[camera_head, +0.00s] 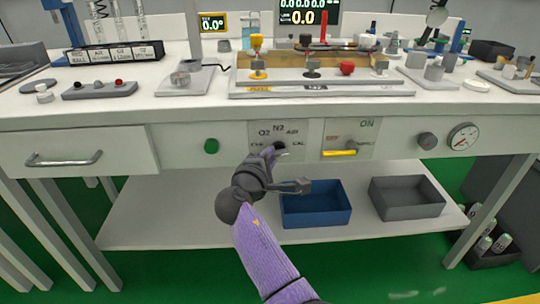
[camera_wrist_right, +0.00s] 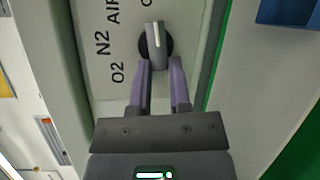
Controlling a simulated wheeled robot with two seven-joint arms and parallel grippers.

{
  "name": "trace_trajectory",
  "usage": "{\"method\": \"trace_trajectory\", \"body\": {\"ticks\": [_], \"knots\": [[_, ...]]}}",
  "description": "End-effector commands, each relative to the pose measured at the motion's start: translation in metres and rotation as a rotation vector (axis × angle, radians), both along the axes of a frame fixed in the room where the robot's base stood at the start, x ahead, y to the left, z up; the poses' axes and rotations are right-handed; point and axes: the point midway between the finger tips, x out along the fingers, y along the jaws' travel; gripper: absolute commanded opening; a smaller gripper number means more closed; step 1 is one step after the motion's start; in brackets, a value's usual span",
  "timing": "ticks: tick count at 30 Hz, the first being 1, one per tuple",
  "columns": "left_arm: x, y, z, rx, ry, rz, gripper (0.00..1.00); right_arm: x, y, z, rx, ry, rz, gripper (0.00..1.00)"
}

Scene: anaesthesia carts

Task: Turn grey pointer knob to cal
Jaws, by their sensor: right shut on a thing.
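The grey pointer knob (camera_wrist_right: 155,45) has a pale line along it and sits on a dark round base on the white selector panel (camera_wrist_right: 108,75). In the right wrist view its line runs up the picture, towards a label cut off at the top edge. My right gripper (camera_wrist_right: 162,75) is shut on the knob, with its purple fingers either side of its near end. In the head view the right gripper (camera_head: 275,150) is at the panel (camera_head: 304,130), marked O2, N2, AIR and CAL, and hides most of the knob. My left gripper is out of view.
A green button (camera_head: 211,146) is to the left. A blue bin (camera_head: 316,218) and a grey bin (camera_head: 407,212) stand on the lower shelf.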

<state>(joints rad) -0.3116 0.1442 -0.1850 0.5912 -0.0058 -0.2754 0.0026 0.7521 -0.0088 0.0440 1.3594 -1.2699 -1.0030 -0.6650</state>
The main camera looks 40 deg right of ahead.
Motion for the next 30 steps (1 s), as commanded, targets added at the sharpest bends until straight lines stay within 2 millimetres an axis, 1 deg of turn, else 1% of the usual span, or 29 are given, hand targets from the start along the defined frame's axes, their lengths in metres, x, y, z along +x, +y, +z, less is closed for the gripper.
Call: {"method": "trace_trajectory", "body": {"ticks": [16, 17, 18, 21, 28, 30], "knots": [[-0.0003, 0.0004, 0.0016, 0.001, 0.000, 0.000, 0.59, -0.0001, 0.0000, -0.0004, 0.019, -0.010, 0.000, 0.00], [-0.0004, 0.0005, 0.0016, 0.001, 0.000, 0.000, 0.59, -0.0002, -0.0001, -0.0004, 0.019, -0.010, 0.000, 0.30], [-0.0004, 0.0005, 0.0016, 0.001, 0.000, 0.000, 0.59, -0.0002, -0.0001, -0.0004, 0.019, -0.010, 0.000, 0.38], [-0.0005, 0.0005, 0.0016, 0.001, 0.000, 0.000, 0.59, -0.0001, -0.0001, -0.0002, 0.019, -0.010, 0.000, 0.58], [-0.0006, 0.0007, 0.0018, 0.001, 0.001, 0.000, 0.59, -0.0001, -0.0001, 0.0002, 0.017, -0.010, 0.000, 0.58], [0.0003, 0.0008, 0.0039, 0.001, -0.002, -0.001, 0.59, -0.0017, 0.0025, 0.0017, 0.018, -0.010, 0.001, 0.58]]}}
